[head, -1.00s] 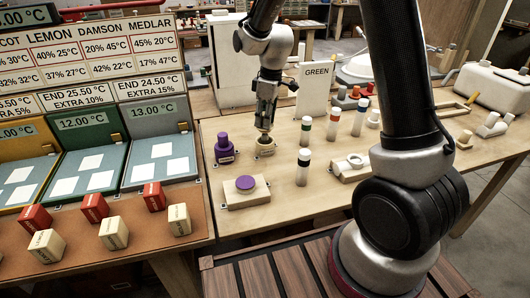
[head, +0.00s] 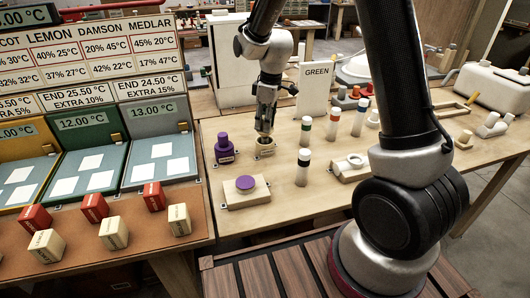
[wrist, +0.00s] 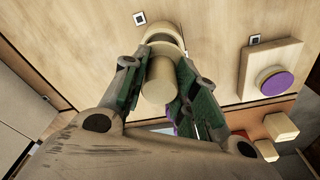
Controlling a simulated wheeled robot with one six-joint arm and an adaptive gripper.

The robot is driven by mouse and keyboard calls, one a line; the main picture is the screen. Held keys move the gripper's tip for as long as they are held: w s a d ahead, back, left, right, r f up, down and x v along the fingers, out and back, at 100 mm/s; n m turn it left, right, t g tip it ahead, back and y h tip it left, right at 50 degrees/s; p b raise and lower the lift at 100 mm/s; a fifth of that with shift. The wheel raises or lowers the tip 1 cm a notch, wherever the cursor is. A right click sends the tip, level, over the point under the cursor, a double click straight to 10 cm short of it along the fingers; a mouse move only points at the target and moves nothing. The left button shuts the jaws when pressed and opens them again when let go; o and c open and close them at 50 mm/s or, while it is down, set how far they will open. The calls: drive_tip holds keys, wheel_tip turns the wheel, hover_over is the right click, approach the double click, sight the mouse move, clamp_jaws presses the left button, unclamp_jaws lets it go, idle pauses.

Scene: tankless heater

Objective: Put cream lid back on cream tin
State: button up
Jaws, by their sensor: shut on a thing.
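The cream tin (head: 265,150) stands on the wooden bench, below my gripper (head: 264,133). In the wrist view my gripper (wrist: 158,85) is shut on the cream lid (wrist: 158,78), a pale cylindrical piece between the two green-padded fingers. The cream tin (wrist: 162,34) shows just beyond the lid, partly covered by it, with a dark curved strip at its rim. The lid is close to the tin, but I cannot tell whether they touch. In the head view the fingers hide most of the lid.
A purple tin (head: 224,150) stands close left of the cream tin. A pale block with a purple disc (head: 246,183) lies in front. Several upright banded cylinders (head: 303,166) and a GREEN sign (head: 316,88) stand to the right. A display panel (head: 95,75) fills the left.

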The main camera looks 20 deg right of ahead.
drive_tip(key=shift+f, duration=2)
idle(1.2)
drive_tip(key=o, duration=1.1)
drive_tip(key=r, duration=0.4)
drive_tip(key=d+r, duration=0.1)
drive_tip(key=r, duration=0.7)
drive_tip(key=shift+s+d, duration=0.15)
drive_tip(key=shift+s, duration=0.25)
